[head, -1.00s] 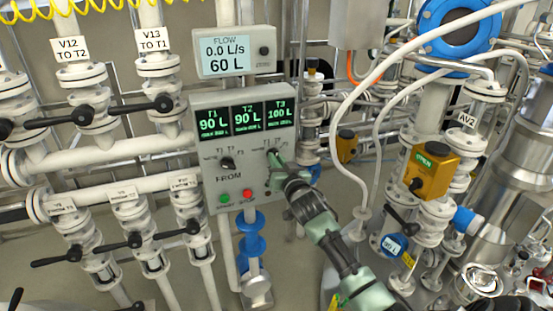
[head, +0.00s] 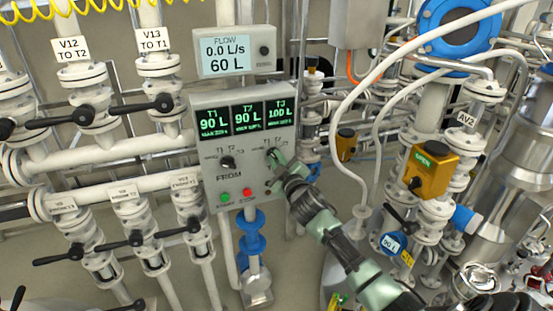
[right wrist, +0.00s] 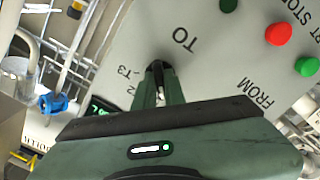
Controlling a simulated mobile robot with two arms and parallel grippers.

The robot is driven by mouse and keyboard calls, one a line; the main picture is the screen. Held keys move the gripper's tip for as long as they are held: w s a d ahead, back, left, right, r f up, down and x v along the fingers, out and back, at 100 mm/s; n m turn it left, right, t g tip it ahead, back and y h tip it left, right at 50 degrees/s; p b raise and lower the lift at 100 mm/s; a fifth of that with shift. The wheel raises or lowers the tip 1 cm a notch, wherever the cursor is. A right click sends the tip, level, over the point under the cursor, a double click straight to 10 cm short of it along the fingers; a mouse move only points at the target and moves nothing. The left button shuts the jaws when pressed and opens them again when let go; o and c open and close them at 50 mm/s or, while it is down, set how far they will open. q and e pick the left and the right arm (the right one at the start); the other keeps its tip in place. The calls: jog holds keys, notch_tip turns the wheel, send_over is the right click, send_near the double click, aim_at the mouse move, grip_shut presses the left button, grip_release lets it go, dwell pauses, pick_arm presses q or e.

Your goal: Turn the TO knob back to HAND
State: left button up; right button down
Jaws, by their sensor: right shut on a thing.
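The grey control panel (head: 213,180) carries a FROM knob (head: 228,162) on its left and the TO knob on its right. My right gripper (head: 275,157) reaches the panel from the lower right, at the TO knob. In the right wrist view my fingers (right wrist: 160,85) are shut on the dark TO knob (right wrist: 157,68), beside the printed TO. The fingers hide most of the knob and its pointer, so its setting cannot be read. My left gripper is not in view.
A green button (head: 224,197) and a red button (head: 248,194) sit low on the panel. The flow display (head: 224,55) is above it. Valve pipes with black levers stand at left. A white hose (head: 345,110) and an orange valve actuator (head: 430,172) are to the right.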

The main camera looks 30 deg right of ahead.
jog(key=shift+f+n, duration=0.1)
jog(key=shift+n, duration=1.5)
jog(key=c, duration=1.5)
grip_release()
jog(key=b+v, duration=0.1)
jog(key=v, duration=0.6)
jog(key=shift+s+a+b, duration=0.1)
jog(key=shift+s+b, duration=0.25)
jog(key=shift+s, duration=0.05)
